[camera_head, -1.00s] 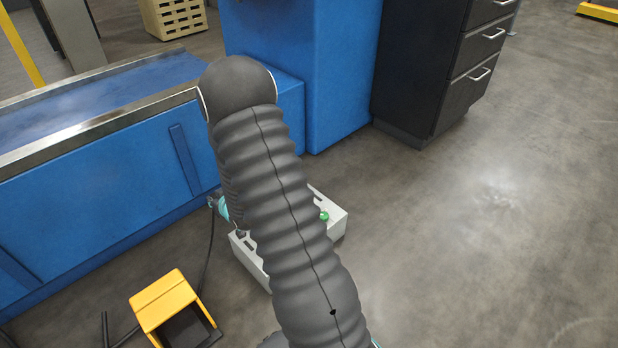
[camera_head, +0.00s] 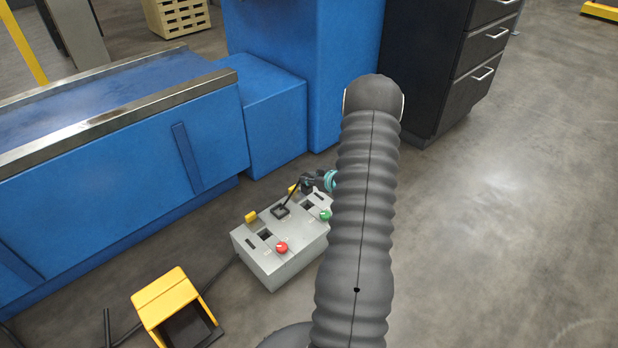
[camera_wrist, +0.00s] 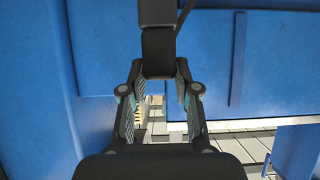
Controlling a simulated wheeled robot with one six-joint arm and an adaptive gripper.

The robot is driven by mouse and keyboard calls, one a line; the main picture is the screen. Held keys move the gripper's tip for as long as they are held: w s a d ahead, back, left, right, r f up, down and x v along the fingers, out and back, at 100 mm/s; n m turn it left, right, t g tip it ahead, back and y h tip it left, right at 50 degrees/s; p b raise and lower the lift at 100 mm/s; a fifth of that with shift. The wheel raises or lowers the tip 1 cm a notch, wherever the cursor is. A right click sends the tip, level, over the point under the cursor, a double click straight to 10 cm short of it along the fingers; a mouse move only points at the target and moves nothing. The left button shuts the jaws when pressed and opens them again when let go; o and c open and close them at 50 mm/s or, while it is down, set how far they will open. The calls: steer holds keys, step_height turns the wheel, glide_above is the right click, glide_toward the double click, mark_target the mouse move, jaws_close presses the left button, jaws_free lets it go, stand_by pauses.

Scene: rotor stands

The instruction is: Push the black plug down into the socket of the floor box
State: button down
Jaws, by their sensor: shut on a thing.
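The floor box (camera_head: 262,262) is a grey box on the floor beside the blue machine, with dark openings, a red knob and a green knob on top. A black square fitting (camera_head: 281,211) sits on its top; I cannot tell for certain whether it is the socket. My gripper (camera_head: 308,183) is above the box's back right part, partly hidden by my arm. In the wrist view my gripper (camera_wrist: 158,75) is shut on the black plug (camera_wrist: 157,50). A thin black cable (camera_wrist: 184,14) shows by the plug. In the head view the cable slants down-left towards the square fitting.
A yellow pedal housing (camera_head: 172,302) stands on the floor left of the box. The blue machine (camera_head: 110,175) rises behind it, and a black drawer cabinet (camera_head: 450,75) stands at the back right.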

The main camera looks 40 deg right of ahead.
mark_target(310, 189)
steer(key=shift+f+b, duration=2.05)
steer(key=shift+f, duration=0.8)
steer(key=shift+f, duration=2.1)
stand_by(0.7)
steer(key=c, duration=0.8)
jaws_free()
steer(key=shift+o, duration=0.2)
steer(key=shift+r+p, duration=4.25)
steer(key=shift+r, duration=2.25)
